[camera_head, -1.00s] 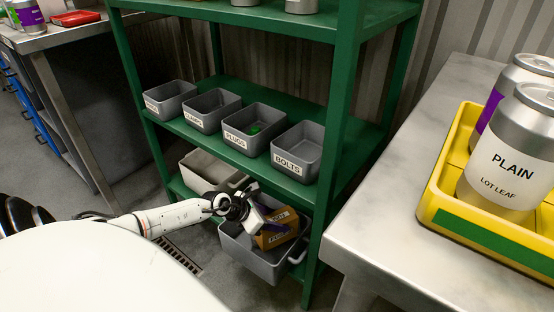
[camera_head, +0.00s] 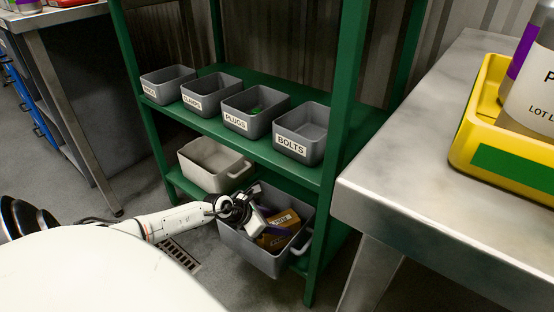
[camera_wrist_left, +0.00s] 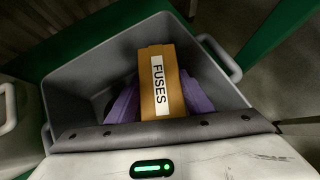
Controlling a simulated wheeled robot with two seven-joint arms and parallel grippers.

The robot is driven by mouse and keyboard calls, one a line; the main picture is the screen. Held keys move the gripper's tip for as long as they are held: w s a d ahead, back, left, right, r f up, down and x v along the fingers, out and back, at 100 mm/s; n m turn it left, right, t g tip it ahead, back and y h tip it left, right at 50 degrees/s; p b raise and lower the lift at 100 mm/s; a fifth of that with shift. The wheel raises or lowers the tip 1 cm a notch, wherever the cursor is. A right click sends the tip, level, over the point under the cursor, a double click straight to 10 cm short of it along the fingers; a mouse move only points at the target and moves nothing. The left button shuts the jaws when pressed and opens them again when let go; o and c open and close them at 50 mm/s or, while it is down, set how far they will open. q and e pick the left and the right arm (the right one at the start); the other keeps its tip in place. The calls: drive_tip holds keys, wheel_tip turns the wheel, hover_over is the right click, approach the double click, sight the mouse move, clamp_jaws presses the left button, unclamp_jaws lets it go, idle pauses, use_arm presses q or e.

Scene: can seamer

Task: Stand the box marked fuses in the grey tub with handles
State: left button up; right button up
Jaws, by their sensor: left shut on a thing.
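The brown box marked FUSES (camera_head: 280,232) is inside the grey tub with handles (camera_head: 243,246), on the bottom shelf of the green rack. In the left wrist view the box (camera_wrist_left: 160,75) has its label facing the camera, and the tub's wall (camera_wrist_left: 85,80) surrounds it. My left gripper (camera_head: 266,222) reaches into the tub from the left, shut on the box. Purple shapes flank the box in the wrist view. The box looks tilted in the head view; whether it touches the tub's floor is hidden. My right gripper is not in view.
A pale tub (camera_head: 205,172) stands left of the grey tub. Labelled grey bins, including BOLTS (camera_head: 300,150) and PLUGS (camera_head: 240,124), line the shelf above. A green post (camera_head: 338,130) stands close on the right, then a metal table (camera_head: 420,150) with a yellow tray (camera_head: 500,155).

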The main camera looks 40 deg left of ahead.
use_arm(q)
drive_tip(key=shift+f, duration=0.55)
